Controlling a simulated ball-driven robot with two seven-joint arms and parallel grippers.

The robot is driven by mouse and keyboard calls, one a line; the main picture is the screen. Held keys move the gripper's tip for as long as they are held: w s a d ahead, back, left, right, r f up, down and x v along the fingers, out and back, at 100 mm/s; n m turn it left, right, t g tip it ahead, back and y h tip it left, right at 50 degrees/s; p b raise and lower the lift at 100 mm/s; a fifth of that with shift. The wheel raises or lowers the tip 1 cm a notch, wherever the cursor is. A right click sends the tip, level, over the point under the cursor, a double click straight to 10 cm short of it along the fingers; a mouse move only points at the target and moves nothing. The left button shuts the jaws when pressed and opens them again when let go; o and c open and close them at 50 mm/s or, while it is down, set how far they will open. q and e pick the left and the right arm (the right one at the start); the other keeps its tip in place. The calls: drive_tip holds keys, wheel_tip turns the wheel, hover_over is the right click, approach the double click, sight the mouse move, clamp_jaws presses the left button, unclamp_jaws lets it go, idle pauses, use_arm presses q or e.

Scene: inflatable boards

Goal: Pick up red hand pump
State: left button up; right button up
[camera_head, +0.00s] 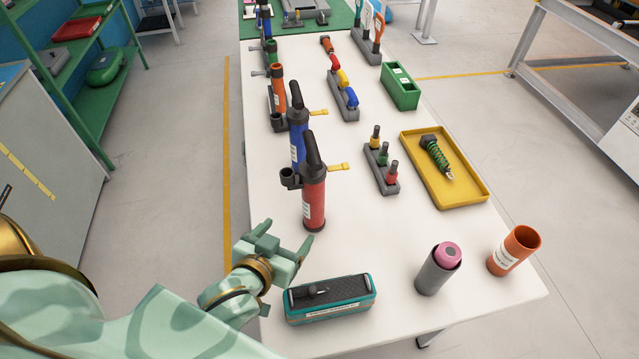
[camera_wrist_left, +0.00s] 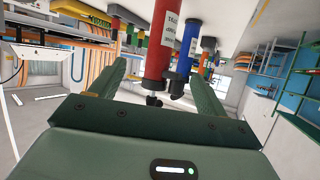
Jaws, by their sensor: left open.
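The red hand pump (camera_head: 314,205) stands upright on the white table (camera_head: 375,235), with a black handle on top and a white label on its side. My left gripper (camera_head: 285,238) is open and empty at the table's left edge, just on the near side of the pump's base. In the left wrist view the red pump (camera_wrist_left: 160,45) shows between the two open fingers, farther out. I cannot tell the exact gap. My right gripper is out of view.
A blue pump (camera_head: 299,150) stands close behind the red one, with an orange pump (camera_head: 280,95) beyond. A teal-edged box (camera_head: 330,310) lies near the gripper. A grey cylinder (camera_head: 432,277), an orange tube (camera_head: 510,255) and a yellow tray (camera_head: 465,200) are on the right.

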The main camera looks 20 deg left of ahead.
sight(309, 203)
use_arm(q)
drive_tip(key=x, duration=0.3)
drive_tip(key=b+x, duration=0.1)
drive_tip(key=x, duration=0.3)
drive_tip(key=b+x, duration=0.1)
drive_tip(key=x, duration=0.3)
drive_tip(key=shift+w+r, duration=0.15)
drive_tip(key=shift+r, duration=0.15)
drive_tip(key=shift+w, duration=0.2)
drive_tip(key=x, duration=0.1)
drive_tip(key=b+x, duration=0.1)
drive_tip(key=x, duration=0.3)
drive_tip(key=shift+a+f, duration=0.3)
drive_tip(key=shift+s+r, duration=0.1)
drive_tip(key=shift+c, duration=1.2)
drive_tip(key=c, duration=1.1)
